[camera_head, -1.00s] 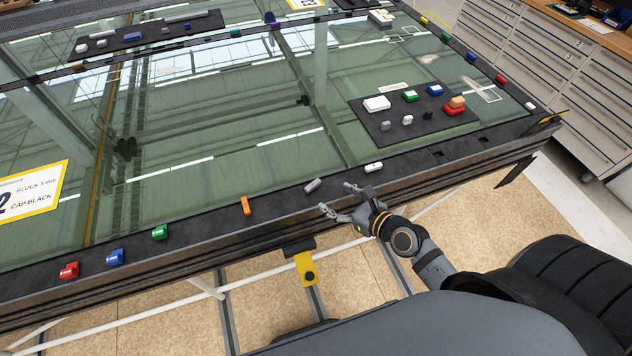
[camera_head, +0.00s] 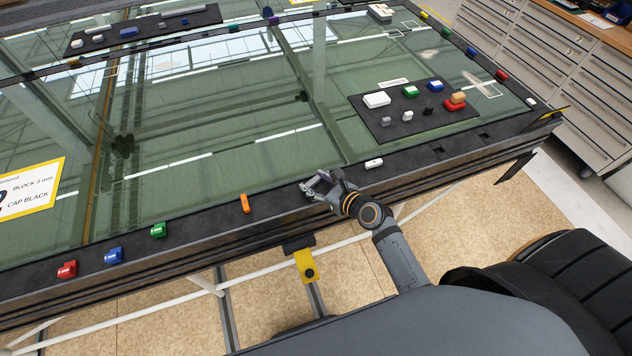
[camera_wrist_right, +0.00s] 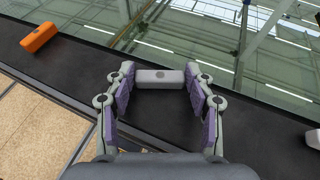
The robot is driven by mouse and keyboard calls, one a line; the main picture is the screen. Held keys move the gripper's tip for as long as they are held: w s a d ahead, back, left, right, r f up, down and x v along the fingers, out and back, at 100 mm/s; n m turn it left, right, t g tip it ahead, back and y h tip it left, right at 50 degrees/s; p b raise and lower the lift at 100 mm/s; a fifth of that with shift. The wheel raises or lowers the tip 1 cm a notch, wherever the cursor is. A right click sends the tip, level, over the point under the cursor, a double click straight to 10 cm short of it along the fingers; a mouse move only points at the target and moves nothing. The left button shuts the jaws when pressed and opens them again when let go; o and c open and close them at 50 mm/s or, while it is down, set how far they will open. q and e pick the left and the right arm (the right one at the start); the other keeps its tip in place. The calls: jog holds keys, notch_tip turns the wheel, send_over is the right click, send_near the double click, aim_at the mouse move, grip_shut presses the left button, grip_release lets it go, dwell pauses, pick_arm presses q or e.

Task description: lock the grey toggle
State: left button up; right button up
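The grey toggle (camera_wrist_right: 160,78) is a small block on the black frame edge. In the right wrist view it lies crosswise between the fingertips of my right gripper (camera_wrist_right: 160,82). The fingers are apart, one at each end of the toggle; whether they touch it I cannot tell. In the head view my right gripper (camera_head: 316,188) is low over the frame's front edge and mostly hides the toggle. My left gripper is not in view.
An orange toggle (camera_head: 245,204) stands to the left, with green (camera_head: 159,230), blue (camera_head: 114,255) and red (camera_head: 67,269) ones beyond. A white one (camera_head: 374,163) is to the right. A dark panel (camera_head: 372,128) with several coloured parts lies on the glass.

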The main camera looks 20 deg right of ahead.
jog(key=c, duration=0.6)
jog(key=shift+o, duration=0.2)
jog(key=shift+w+d+f+n+g+y+b, duration=0.1)
jog(key=shift+n+g+y+b, duration=0.25)
jog(key=shift+n+y+b, duration=0.2)
jog(key=shift+w+d+f+n+g+y+b, duration=0.1)
jog(key=shift+n+g+y+b, duration=0.3)
jog(key=shift+n+y, duration=0.2)
jog(key=n+g+y+b, duration=0.1)
jog(key=n+y, duration=0.1)
jog(key=n+g+y+b, duration=0.1)
jog(key=n+g+y, duration=0.1)
jog(key=shift+w+d+r+g, duration=0.1)
jog(key=shift+w+d+g, duration=0.1)
jog(key=shift+g, duration=0.05)
jog(key=n+g+b, duration=0.1)
jog(key=n+g+y, duration=0.1)
jog(key=n+g, duration=0.1)
jog(key=n+g+b, duration=0.1)
jog(key=shift+w+n+g+y+b, duration=0.25)
jog(key=shift+g+y+b, duration=0.05)
jog(key=shift+y, duration=0.05)
jog(key=shift+w+r+n+g+b, duration=0.1)
jog(key=shift+n+g+b, duration=0.6)
jog(key=shift+n+g, duration=0.7)
jog(key=shift+g, duration=0.4)
